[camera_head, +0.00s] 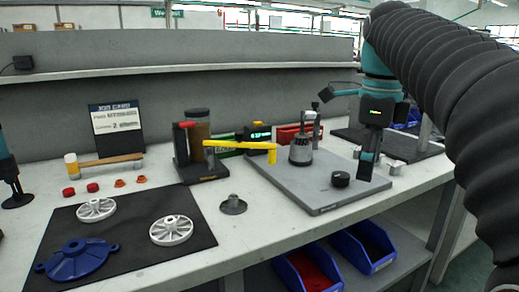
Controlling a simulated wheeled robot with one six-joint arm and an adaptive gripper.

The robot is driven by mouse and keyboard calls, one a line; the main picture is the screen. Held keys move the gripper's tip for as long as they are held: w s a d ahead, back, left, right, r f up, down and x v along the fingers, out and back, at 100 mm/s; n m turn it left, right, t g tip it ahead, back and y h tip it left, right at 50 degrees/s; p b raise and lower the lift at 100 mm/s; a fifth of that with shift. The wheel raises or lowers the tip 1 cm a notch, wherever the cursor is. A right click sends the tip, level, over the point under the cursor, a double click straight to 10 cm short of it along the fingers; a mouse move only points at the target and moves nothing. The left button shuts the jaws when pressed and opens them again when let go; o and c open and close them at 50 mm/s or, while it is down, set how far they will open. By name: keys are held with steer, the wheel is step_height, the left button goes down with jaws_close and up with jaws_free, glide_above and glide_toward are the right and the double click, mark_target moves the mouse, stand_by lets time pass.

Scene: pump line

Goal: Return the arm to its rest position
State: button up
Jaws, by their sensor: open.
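My arm comes in from the upper right in a black ribbed sleeve, with a teal wrist. My gripper (369,158) points down over the right part of a grey board (305,195) on the bench. It is open, its fingers seen nearly edge-on, and nothing shows between them. A small black round part (340,179) lies on the board just left of and below the fingertips. A grey and black cylindrical pump-like part (301,149) stands farther left on the board. Whether the fingertips touch the board cannot be told.
A black mat (130,260) holds two white wheels and a blue cover (78,258). Small metal blocks (393,167) lie right of the gripper. Blue bins (362,246) hang below the bench edge.

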steer(key=s+a+f+n+t, duration=0.2)
steer(key=s+f+n, duration=0.5)
steer(key=f+n, duration=0.5)
steer(key=s+a+f+n+t, duration=0.2)
steer(key=s+f+n, duration=0.6)
steer(key=f+n, duration=0.4)
steer(key=shift+s+t, duration=0.25)
steer(key=shift+t, duration=0.15)
steer(key=shift+a, duration=0.1)
